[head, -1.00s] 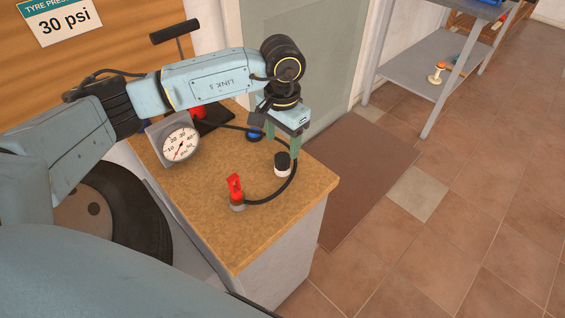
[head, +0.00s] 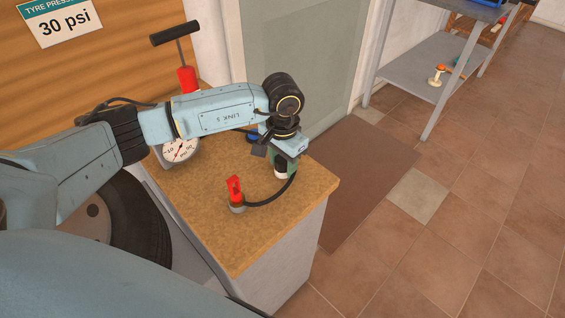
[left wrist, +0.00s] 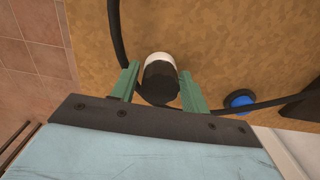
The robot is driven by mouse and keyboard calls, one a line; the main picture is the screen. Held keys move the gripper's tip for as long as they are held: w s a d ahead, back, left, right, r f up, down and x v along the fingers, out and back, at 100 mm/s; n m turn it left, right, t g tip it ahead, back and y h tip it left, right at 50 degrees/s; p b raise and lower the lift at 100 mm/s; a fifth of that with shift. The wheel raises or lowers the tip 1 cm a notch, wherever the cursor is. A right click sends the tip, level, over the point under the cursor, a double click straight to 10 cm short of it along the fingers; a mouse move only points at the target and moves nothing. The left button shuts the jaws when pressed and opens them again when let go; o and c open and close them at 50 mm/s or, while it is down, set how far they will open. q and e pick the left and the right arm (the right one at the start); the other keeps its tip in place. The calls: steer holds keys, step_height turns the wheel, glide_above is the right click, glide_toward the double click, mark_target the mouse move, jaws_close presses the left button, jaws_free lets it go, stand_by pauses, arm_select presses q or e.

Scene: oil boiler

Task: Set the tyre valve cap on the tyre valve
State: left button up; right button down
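A short cylinder with a black top and white lower part, which I take to be the tyre valve cap (head: 281,172), stands on the brown worktop. It also shows in the left wrist view (left wrist: 161,82). My left gripper (head: 281,165) is lowered over it, pointing down. In the left wrist view its green fingers (left wrist: 158,88) stand on both sides of the cylinder, apart, with a gap at the left; contact at the right is unclear. I cannot identify the tyre valve for certain. A red fitting on a grey round base (head: 236,195) stands nearer the front. My right gripper is not in view.
A black hose (head: 270,200) curves from the red fitting behind the cylinder. A dial gauge (head: 180,150) and a red pump (head: 187,78) stand behind my arm. A blue round piece (left wrist: 240,99) lies near the gripper. A tyre (head: 140,222) stands left of the worktop.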

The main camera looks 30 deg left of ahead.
mark_target(283, 159)
arm_select(q)
steer(key=c, duration=0.7)
steer(key=shift+o, duration=0.2)
step_height(283, 159, up, 9)
steer(key=shift+p, duration=0.4)
steer(key=shift+r, duration=0.5)
steer(key=shift+s, duration=0.1)
